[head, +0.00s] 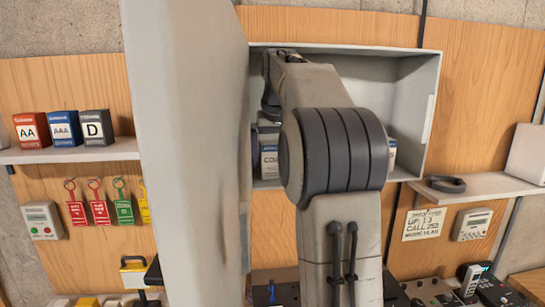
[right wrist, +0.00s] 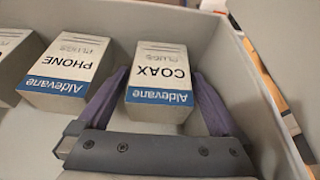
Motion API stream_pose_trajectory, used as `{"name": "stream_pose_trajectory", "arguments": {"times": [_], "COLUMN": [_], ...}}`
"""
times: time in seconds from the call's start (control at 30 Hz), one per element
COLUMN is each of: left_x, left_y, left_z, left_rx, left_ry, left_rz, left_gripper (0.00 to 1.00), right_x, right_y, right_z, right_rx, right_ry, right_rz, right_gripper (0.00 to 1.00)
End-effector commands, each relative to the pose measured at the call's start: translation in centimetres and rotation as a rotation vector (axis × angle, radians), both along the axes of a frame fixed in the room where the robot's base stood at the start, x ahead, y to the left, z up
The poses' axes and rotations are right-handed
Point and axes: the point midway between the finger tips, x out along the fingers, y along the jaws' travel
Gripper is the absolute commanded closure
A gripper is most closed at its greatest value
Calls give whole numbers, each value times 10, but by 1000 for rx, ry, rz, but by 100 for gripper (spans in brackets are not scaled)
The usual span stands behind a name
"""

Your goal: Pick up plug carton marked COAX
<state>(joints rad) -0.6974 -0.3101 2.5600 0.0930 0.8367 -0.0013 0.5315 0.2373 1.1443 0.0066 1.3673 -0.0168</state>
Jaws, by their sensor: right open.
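The carton marked COAX (right wrist: 160,85) is white with a blue Aldevane band. It stands in a light grey box-like space in the right wrist view, its lettering upside down there. My right gripper (right wrist: 162,78) is open, with one purple finger on each side of this carton. Whether the fingers touch it I cannot tell. In the head view my right arm reaches into the open grey cabinet and hides most of its inside. A carton (head: 269,160) shows left of the arm, its label unclear. My left gripper is not in view.
A carton marked PHONE (right wrist: 68,68) stands left of the COAX carton with a gap between. A cabinet wall (right wrist: 235,60) is close on the right. The open cabinet door (head: 190,150) stands left of my arm. A shelf (head: 70,153) holds battery boxes.

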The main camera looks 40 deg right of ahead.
Motion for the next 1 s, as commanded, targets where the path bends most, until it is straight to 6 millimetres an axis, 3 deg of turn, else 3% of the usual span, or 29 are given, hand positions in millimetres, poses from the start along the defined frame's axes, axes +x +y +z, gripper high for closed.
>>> {"name": "stream_pose_trajectory", "arguments": {"times": [0.13,0.37,0.4,0.6,0.63,1.0], "left_x": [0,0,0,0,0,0], "left_y": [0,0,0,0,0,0], "left_z": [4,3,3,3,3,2], "left_rx": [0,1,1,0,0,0], "left_ry": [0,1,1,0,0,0], "left_rz": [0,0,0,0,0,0], "left_gripper": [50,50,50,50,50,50], "right_x": [5,5,5,5,5,6], "right_y": [-3,-4,-4,-4,-4,-4], "right_z": [-13,-16,-16,-16,-16,-12], "right_rx": [0,0,0,0,0,-1], "right_ry": [1,0,0,0,-1,-3], "right_rz": [0,-1,-1,-1,-1,0], "right_gripper": [0,0,4,80,86,86]}}
